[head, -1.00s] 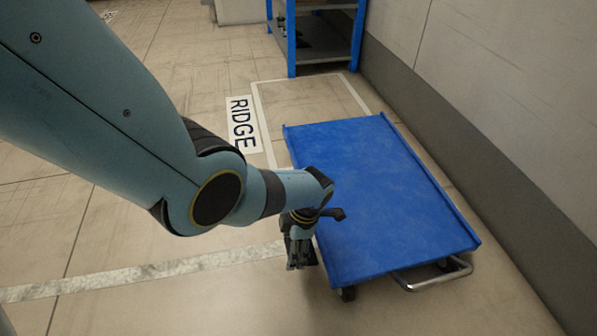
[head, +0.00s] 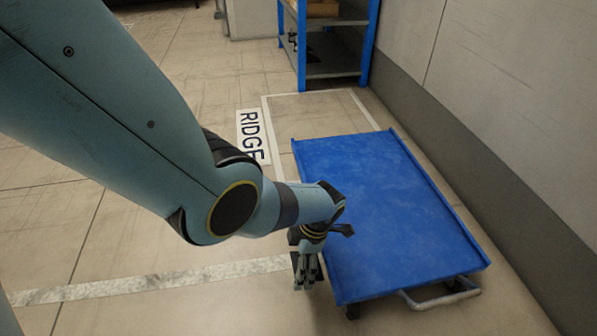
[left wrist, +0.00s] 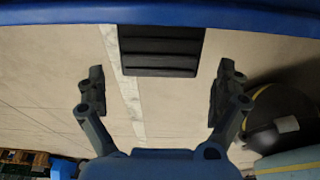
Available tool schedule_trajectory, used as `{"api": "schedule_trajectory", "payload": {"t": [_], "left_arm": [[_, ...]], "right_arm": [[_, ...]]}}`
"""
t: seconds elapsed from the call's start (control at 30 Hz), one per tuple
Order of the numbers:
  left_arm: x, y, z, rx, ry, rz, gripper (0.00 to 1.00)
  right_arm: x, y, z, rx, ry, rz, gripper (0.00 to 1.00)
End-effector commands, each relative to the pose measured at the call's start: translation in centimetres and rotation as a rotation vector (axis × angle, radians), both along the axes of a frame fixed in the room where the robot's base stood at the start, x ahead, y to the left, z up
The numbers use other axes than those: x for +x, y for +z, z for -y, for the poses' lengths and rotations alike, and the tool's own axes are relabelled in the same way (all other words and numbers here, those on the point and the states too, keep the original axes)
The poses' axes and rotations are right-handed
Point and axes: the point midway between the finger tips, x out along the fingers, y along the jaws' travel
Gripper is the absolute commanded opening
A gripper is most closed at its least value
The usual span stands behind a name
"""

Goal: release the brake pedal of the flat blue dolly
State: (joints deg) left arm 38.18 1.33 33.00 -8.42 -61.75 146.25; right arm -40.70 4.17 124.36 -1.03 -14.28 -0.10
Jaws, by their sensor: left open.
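The flat blue dolly (head: 395,215) stands on the floor along the wall. Its blue edge (left wrist: 200,17) crosses the top of the left wrist view. Below that edge the black ribbed brake pedal (left wrist: 160,52) sticks out from the dolly. My left gripper (head: 306,282) is beside the dolly's left long side, low near the floor, with its fingers pointing down. In the left wrist view the left gripper (left wrist: 158,88) is open and empty. The pedal lies ahead, between the lines of its two fingers. In the head view the gripper mostly hides the pedal. My right gripper is not in view.
A grey-white wall (head: 530,100) runs along the dolly's right side. A blue-framed shelf (head: 330,50) stands behind it. The dolly's metal handle bar (head: 440,300) shows at its near end. A floor sign (head: 252,137) reads RIDGE. The floor on the left is clear.

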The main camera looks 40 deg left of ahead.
Motion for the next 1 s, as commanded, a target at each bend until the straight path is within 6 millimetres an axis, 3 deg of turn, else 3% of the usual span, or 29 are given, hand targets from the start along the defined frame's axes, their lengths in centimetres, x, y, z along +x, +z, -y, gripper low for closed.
{"api": "schedule_trajectory", "payload": {"t": [0.27, 0.8, 1.0], "left_arm": [[0.3, 1.1, 0.2, 0.0, 0.0, 0.002, 1.0], [2.1, 10.2, 1.6, 0.0, 0.0, 0.001, 1.0], [2.3, 11.6, 1.8, 0.0, 0.0, -0.001, 1.0]], "right_arm": [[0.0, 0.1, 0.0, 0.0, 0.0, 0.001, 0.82], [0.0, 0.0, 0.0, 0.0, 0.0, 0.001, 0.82], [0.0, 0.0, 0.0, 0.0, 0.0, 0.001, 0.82]]}}
